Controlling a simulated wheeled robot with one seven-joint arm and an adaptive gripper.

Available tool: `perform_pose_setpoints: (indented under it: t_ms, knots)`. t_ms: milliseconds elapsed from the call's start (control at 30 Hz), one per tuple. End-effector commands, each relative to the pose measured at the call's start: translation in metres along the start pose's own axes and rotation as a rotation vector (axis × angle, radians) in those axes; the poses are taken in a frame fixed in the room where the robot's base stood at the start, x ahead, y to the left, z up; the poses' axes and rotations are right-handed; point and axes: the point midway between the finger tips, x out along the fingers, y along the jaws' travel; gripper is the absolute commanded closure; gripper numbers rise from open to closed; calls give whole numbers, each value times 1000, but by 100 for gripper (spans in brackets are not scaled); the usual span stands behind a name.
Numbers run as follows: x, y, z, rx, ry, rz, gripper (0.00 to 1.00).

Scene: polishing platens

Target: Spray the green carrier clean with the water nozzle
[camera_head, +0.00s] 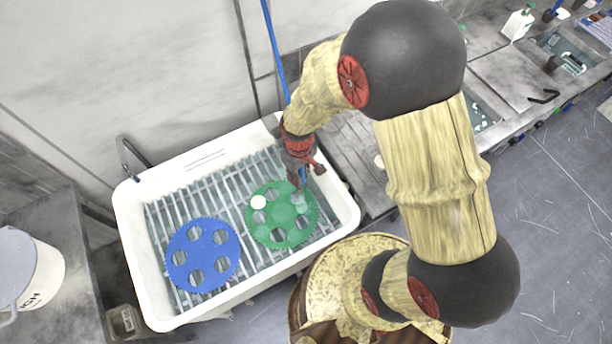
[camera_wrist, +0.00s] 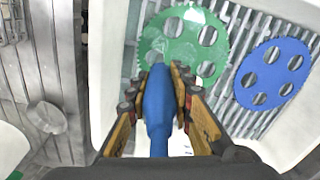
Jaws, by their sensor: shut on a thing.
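The green carrier (camera_head: 283,214), a toothed disc with round holes, lies flat on the slatted rack in the right half of the white sink; it also shows at the top of the wrist view (camera_wrist: 181,48). My gripper (camera_head: 301,174) is above its far edge, pointing down. In the wrist view my gripper (camera_wrist: 160,80) is shut on the blue water nozzle (camera_wrist: 158,110), whose tip is toward the green carrier. A blue hose (camera_head: 272,40) runs up from my gripper. A pale patch shows on the carrier near the nozzle; I cannot tell whether it is water.
A blue carrier (camera_head: 203,257) lies on the rack to the left, beside the green one. The white sink (camera_head: 140,275) has raised walls. A faucet (camera_head: 127,150) stands at its back left. A white bucket (camera_head: 35,275) is far left.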

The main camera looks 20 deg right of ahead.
Motion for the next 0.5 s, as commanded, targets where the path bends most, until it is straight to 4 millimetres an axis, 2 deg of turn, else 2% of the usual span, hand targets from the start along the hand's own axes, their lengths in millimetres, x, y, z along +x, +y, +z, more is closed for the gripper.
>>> perform_pose_setpoints:
  t_ms: [500]
  knots:
    - [0, -24, -30, 0, 0, 0, 100]
